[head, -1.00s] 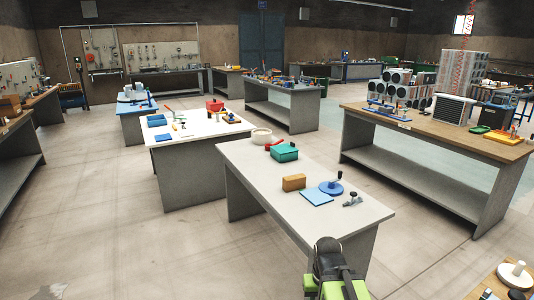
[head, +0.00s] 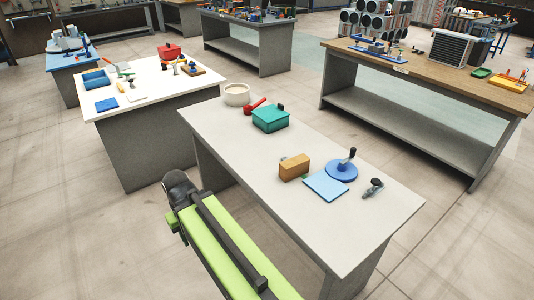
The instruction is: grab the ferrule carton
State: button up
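A small brown box (head: 294,168), which looks like the ferrule carton, sits upright on the near white-topped table (head: 235,170). It is left of a blue round piece with a dark upright handle (head: 341,171) and behind a light-blue flat square (head: 326,186). A small grey object shows just behind the carton's left end. My green and black arm (head: 225,245) reaches in from the bottom, to the left of this table, and ends in a dark rounded joint. No gripper fingers show. The carton stands apart from the arm.
A teal box (head: 270,118), a red-handled tool (head: 254,105) and a cream bowl (head: 236,94) stand toward the table's far end. A dark-knobbed metal part (head: 373,187) lies right of the carton. The table's near front part is bare.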

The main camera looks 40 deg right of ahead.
aim_at(294, 168)
jog(key=u, duration=0.15)
jog(key=i, duration=0.85)
jog(key=u, duration=0.2)
jog(key=k, duration=0.8)
jog(key=u, duration=0.2)
jog(key=i, duration=0.8)
jog(key=z, duration=0.05)
